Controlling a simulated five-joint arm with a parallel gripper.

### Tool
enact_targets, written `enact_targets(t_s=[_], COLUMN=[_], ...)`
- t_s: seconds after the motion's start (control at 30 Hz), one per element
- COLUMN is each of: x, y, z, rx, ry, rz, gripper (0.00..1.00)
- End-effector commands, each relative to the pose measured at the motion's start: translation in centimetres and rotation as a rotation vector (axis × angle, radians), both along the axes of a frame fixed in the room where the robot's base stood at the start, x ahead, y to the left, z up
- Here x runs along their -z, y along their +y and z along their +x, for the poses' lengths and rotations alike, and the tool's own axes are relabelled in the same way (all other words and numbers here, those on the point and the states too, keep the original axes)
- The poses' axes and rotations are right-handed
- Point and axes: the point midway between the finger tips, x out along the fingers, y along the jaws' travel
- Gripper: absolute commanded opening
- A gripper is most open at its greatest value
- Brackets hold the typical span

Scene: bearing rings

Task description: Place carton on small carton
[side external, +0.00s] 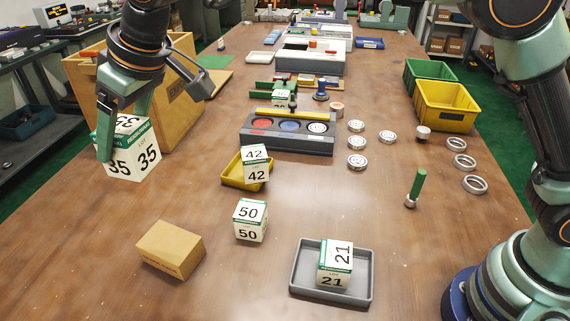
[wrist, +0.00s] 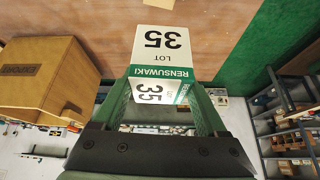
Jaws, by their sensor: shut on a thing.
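My gripper (side external: 122,130) is shut on a white and green carton marked 35 (side external: 133,161), which it holds at the left side of the table, apparently raised. The wrist view also shows the carton (wrist: 162,50) between my two fingers (wrist: 160,100). Another marked 42 (side external: 256,165) stands in a yellow tray (side external: 232,180). One marked 21 (side external: 335,262) stands in a grey tray (side external: 302,270).
A large brown export crate (side external: 180,105) stands behind the held carton; it also shows in the wrist view (wrist: 45,75). A grey fixture with coloured discs (side external: 287,142) and several metal rings (side external: 456,145) lie farther back.

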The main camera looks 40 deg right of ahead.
Motion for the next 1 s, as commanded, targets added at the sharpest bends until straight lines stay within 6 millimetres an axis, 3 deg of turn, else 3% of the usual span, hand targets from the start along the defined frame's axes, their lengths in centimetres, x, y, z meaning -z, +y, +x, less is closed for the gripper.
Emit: enact_targets(t_s=[0.5, 1.0], x=[11.4, 16.9], y=[-0.1, -0.1], z=[0.1, 0.1], rx=[0.002, 0.002], ry=[-0.001, -0.001], rz=[0.001, 0.001], gripper=[0.0, 0.0])
